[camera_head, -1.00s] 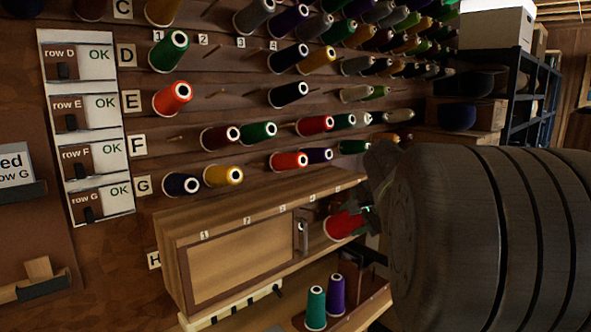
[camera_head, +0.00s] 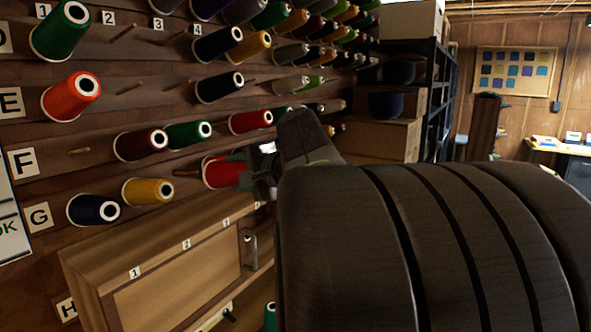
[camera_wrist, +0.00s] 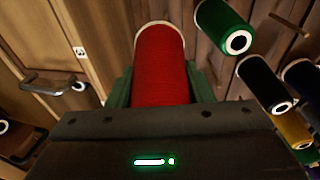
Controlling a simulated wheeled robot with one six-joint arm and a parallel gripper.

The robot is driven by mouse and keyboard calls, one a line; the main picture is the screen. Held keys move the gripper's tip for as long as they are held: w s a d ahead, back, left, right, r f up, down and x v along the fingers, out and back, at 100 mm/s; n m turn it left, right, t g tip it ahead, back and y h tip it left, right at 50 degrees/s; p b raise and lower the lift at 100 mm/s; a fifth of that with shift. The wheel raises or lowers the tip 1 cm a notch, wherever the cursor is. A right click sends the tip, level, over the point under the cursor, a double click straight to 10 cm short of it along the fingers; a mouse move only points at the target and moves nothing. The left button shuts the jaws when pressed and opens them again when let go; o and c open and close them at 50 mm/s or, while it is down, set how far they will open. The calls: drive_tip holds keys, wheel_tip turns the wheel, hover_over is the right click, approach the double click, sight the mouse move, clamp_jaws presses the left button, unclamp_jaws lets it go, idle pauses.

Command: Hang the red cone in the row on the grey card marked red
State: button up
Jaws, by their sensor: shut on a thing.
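My gripper (camera_head: 258,172) is shut on a red cone (camera_wrist: 160,65), with green pads on both sides of it in the wrist view. The held cone's wide pale-rimmed base points away from my gripper. In the head view, red shows directly left of my gripper at row G height. There I cannot tell the held cone from a red cone of that row behind it, nor whether it touches a peg. No grey card marked red can be made out now.
Row G holds a navy cone (camera_head: 92,208) and a yellow cone (camera_head: 147,190). Row F has a dark red cone (camera_head: 140,144) and a green cone (camera_head: 188,134). A wooden cabinet (camera_head: 170,270) juts out below. A bare peg (camera_head: 80,151) shows beside the F label.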

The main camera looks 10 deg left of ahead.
drive_tip(key=shift+s+a+p+x, duration=0.15)
drive_tip(key=shift+s+p+x, duration=0.15)
drive_tip(key=shift+x, duration=1.85)
drive_tip(key=shift+s+a+p+x, duration=0.15)
drive_tip(key=shift+p+x, duration=0.15)
drive_tip(key=shift+x, duration=1.85)
drive_tip(key=shift+s+a+p+x, duration=0.15)
drive_tip(key=shift+s+p+x, duration=0.15)
drive_tip(key=shift+x, duration=1.9)
drive_tip(key=shift+f+b, duration=0.15)
drive_tip(key=shift+b, duration=0.2)
drive_tip(key=o, duration=1.2)
drive_tip(key=shift+s+d, duration=0.1)
drive_tip(key=b+v, duration=0.2)
drive_tip(key=v, duration=1.1)
drive_tip(key=shift+s+d+r, duration=0.15)
drive_tip(key=shift+d+r, duration=0.05)
drive_tip(key=shift+d, duration=0.15)
drive_tip(key=shift+a, duration=0.2)
